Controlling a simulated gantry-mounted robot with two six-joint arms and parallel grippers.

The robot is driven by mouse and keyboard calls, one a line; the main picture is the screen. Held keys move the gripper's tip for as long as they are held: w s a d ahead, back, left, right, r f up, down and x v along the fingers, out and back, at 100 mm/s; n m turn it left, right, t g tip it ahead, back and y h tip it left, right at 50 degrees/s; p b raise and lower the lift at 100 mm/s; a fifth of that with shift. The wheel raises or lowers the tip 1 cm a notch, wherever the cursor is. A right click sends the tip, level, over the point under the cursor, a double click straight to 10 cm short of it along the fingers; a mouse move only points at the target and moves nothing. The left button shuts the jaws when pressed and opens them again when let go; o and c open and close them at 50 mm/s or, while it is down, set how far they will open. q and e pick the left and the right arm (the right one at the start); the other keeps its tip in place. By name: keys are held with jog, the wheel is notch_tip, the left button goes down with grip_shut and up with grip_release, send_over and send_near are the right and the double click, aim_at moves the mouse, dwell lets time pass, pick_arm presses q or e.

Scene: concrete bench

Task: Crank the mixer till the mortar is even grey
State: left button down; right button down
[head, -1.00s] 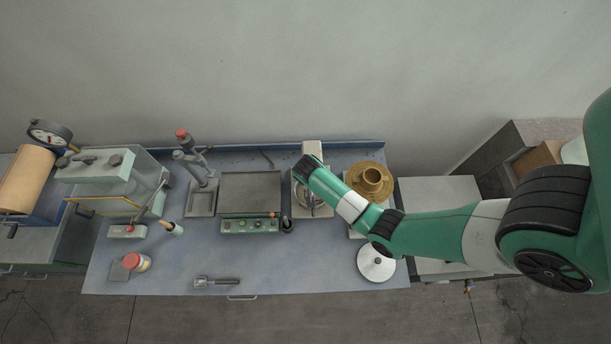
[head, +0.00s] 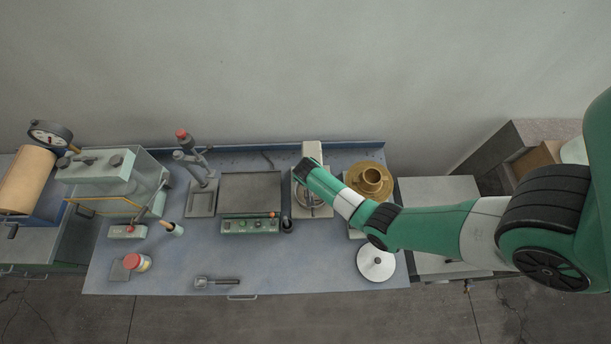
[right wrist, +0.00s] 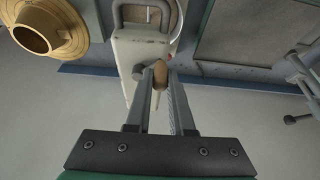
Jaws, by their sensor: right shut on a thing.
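The mixer (head: 313,150) stands near the back of the bench, a pale box-shaped head over a metal bowl (head: 314,209). My right arm covers part of it in the head view, and I cannot see the mortar's colour. In the right wrist view the mixer's pale housing (right wrist: 142,55) is upside down relative to the head view, with a brown crank knob (right wrist: 161,72) at its end. My right gripper (right wrist: 160,80) is shut on the crank knob, one finger on each side. My left gripper is not in view.
A brass-coloured flanged cone (head: 372,180) stands right of the mixer, with a white round lid (head: 376,263) in front. A hotplate-like unit (head: 250,192) sits close on the left. A scoop (head: 216,282) lies at the front edge. The front middle is mostly clear.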

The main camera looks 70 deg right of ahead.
jog(key=shift+w+m, duration=0.15)
jog(key=shift+m, duration=0.15)
jog(key=m, duration=0.1)
jog(key=w+m+g, duration=0.1)
jog(key=m, duration=0.1)
jog(key=shift+d+h, duration=0.3)
jog(key=shift+d, duration=0.1)
jog(key=d+m+g+b, duration=0.1)
jog(key=m+b, duration=0.2)
jog(key=w+d+m+g+y+b, duration=0.1)
jog(key=m+b, duration=0.3)
jog(key=d+m+g+b, duration=0.1)
jog(key=m+g+b, duration=0.1)
jog(key=m+b, duration=0.2)
jog(key=shift+w+d+f+y, duration=0.25)
jog(key=shift+d+f+y, duration=0.05)
jog(key=shift+f+y, duration=0.1)
jog(key=m+b, duration=0.1)
jog(key=b, duration=0.2)
jog(key=d+m+y+b, duration=0.1)
jog(key=m+b, duration=0.1)
jog(key=b, duration=0.1)
jog(key=m+g+b, duration=0.1)
jog(key=m+b, duration=0.1)
jog(key=b, duration=0.2)
jog(key=shift+s+d+y, duration=0.3)
jog(key=shift+d, duration=0.05)
jog(key=shift+s+d+r+m+b, duration=0.15)
jog(key=shift+r+m+b, duration=0.3)
jog(key=shift+b, duration=0.3)
